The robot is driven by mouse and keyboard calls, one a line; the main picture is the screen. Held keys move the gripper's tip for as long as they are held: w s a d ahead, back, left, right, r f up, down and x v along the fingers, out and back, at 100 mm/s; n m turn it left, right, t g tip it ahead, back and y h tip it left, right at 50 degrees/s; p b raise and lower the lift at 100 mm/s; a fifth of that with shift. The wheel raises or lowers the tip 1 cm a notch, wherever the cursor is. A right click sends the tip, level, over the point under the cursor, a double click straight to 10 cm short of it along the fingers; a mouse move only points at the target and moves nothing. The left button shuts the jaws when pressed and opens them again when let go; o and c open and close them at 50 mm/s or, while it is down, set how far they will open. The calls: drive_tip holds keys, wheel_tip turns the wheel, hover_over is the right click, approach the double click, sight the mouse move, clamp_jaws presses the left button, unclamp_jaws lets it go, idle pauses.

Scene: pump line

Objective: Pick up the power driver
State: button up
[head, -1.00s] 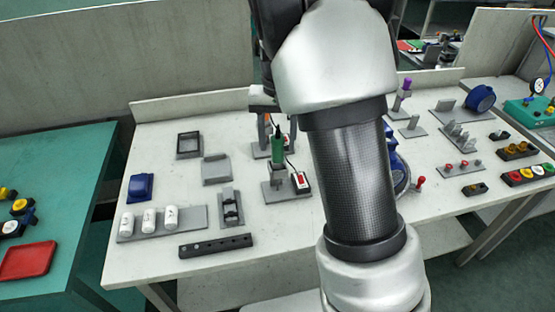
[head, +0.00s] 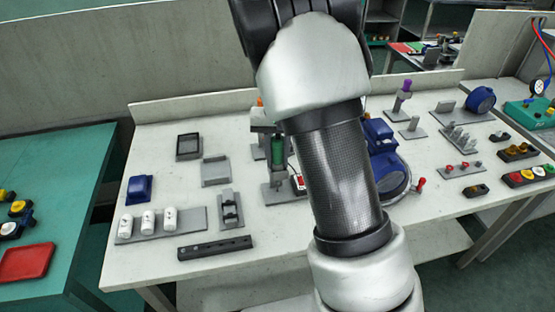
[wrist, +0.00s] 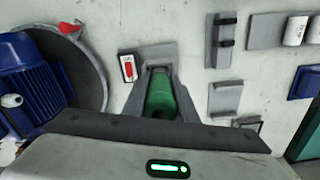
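The power driver (head: 277,149) has a green body and stands upright in a grey holder (head: 280,194) on the pale workbench. In the wrist view the green driver (wrist: 160,97) lies straight ahead, between the two grey fingers. My gripper (head: 274,155) is lowered over the driver from above, with a finger on either side of it. The fingers (wrist: 160,88) look open around the green body, and I see no clear contact. My arm hides part of the bench right of the driver, and the palm hides the driver's near end.
A red-and-white switch box (wrist: 128,68) sits close beside the driver. A blue pump motor (head: 384,150) stands to the right, partly behind my arm. A grey bracket (head: 215,171), a clamp-like fixture (head: 230,209) and white cylinders on a plate (head: 193,218) are to the left.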

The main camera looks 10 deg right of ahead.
drive_tip(key=shift+c, duration=1.1)
drive_tip(key=shift+r, duration=0.15)
wheel_tip(320, 180, up, 23)
drive_tip(key=p, duration=0.7)
